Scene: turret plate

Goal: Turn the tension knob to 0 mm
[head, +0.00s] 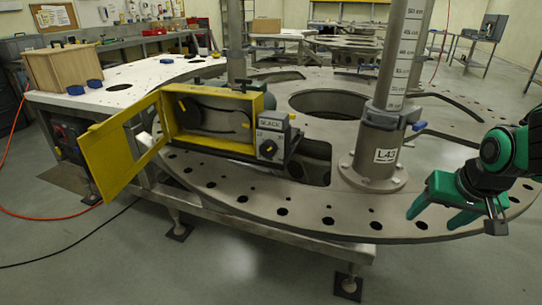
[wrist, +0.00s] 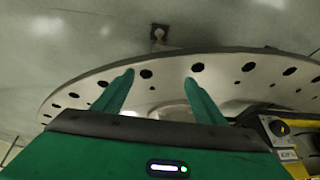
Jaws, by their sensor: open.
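The tension knob appears to be the dark knob (head: 267,149) on the grey block at the right end of the yellow belt housing (head: 216,146). A label and small scale marks sit around it, too small to read. The housing's yellow door (head: 120,147) stands open to the left. In the wrist view part of the grey block with a dark round knob (wrist: 280,128) shows at the right edge. My green gripper (head: 432,219) is open and empty over the plate's right edge, well to the right of the knob; its two fingers (wrist: 159,84) also show in the wrist view.
The round turret plate (head: 300,222) has several holes along its rim. An upright grey post (head: 381,140) labelled L43 stands between my gripper and the housing. A wooden box (head: 62,70) and blue parts sit at the far left.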

